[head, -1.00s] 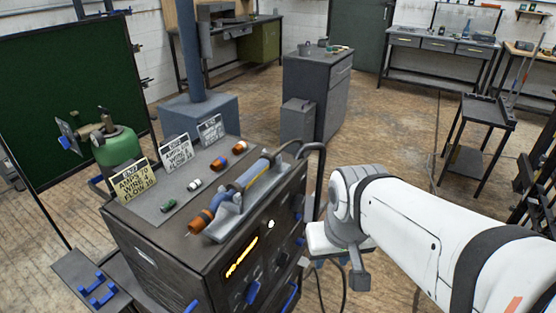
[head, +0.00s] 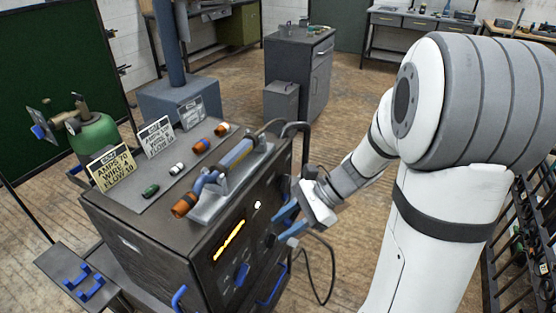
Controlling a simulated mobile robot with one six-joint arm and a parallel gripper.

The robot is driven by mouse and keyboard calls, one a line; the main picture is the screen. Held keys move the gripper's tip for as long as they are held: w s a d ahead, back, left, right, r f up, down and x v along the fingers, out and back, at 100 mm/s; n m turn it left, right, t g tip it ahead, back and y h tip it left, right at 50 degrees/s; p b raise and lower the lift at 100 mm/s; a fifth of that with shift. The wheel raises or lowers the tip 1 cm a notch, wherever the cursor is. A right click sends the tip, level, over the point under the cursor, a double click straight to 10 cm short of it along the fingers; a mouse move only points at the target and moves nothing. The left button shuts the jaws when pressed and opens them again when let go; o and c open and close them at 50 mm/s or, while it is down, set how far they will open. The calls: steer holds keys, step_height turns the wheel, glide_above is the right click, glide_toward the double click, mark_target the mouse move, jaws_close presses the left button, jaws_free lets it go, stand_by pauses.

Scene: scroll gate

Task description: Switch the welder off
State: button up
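The welder (head: 150,245) is a dark box-shaped machine at the lower left of the head view. Its front panel has a lit orange display (head: 229,240), a small white light (head: 257,205) and a blue knob (head: 241,275). My gripper (head: 283,226) is at the right part of the front panel, with its blue fingers apart. It is close to the panel; I cannot tell whether it touches. The fingers and wrist hide part of the panel's right side, and I cannot make out a power switch there.
A torch (head: 225,170) lies in a cradle on the welder's top, beside small coloured parts and several sign cards (head: 112,166). A green cylinder (head: 95,140) stands behind. A cable (head: 331,270) hangs at the right. A grey cabinet (head: 300,75) stands farther back.

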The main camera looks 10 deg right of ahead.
steer(key=w+d+f+m+t+y, duration=0.4)
steer(key=w+d+m+t, duration=0.1)
steer(key=w+m, duration=0.45)
steer(key=m+t+b, duration=0.1)
steer(key=m+t, duration=0.5)
steer(key=m, duration=0.2)
glide_toward(284, 184)
steer(key=f, duration=0.1)
steer(key=x, duration=0.8)
steer(key=shift+w+d+r, duration=0.1)
steer(key=shift+d, duration=0.05)
steer(key=shift+c, duration=0.4)
jaws_close()
